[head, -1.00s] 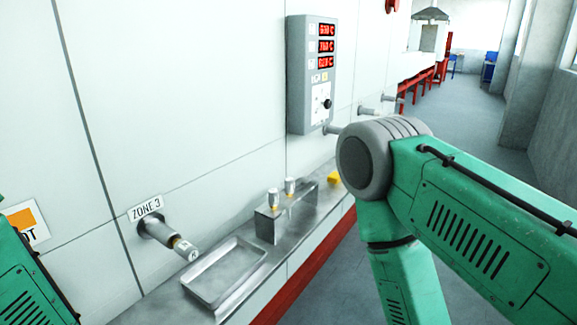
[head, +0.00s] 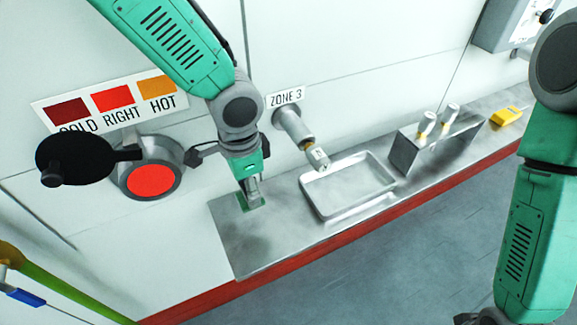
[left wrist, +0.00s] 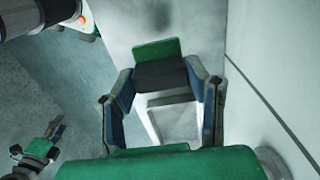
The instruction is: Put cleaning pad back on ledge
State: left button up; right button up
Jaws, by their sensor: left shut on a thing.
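The cleaning pad (head: 241,203) shows as a small green edge under my left gripper (head: 252,194), at the left end of the grey metal ledge (head: 245,256). In the left wrist view the pad (left wrist: 157,48) is a green plate with a dark block, and my left gripper (left wrist: 160,75) is shut on that block. The pad is low at the ledge; I cannot tell if it touches. My right gripper (head: 484,317) is partly cut off at the bottom edge of the head view, so its fingers are unclear.
A metal tray (head: 345,207) lies on the ledge right of the pad. Beyond it stand a holder (head: 430,151) with two white-topped pieces and a yellow block (head: 506,117). A pipe nozzle (head: 297,133) juts from the wall above. A round red port (head: 151,181) is at left.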

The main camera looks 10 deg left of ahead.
pick_arm(q)
jog(key=f, duration=0.4)
jog(key=w+f, duration=0.1)
jog(key=f, duration=0.1)
jog(key=shift+d+f, duration=0.15)
jog(key=shift+f, duration=0.1)
jog(key=shift+d+f, duration=0.1)
jog(key=shift+f, duration=0.05)
jog(key=shift+s+d+f, duration=0.1)
jog(key=shift+s+f, duration=0.1)
jog(key=shift+f, duration=0.05)
notch_tip(320, 180, down, 3)
jog(key=shift+f, duration=0.1)
jog(key=shift+a, duration=0.2)
jog(key=shift+c, duration=0.3)
jog(key=o, duration=1.1)
pick_arm(e)
jog(key=shift+w+f, duration=0.1)
jog(key=shift+w, duration=0.05)
jog(key=shift+d, duration=0.1)
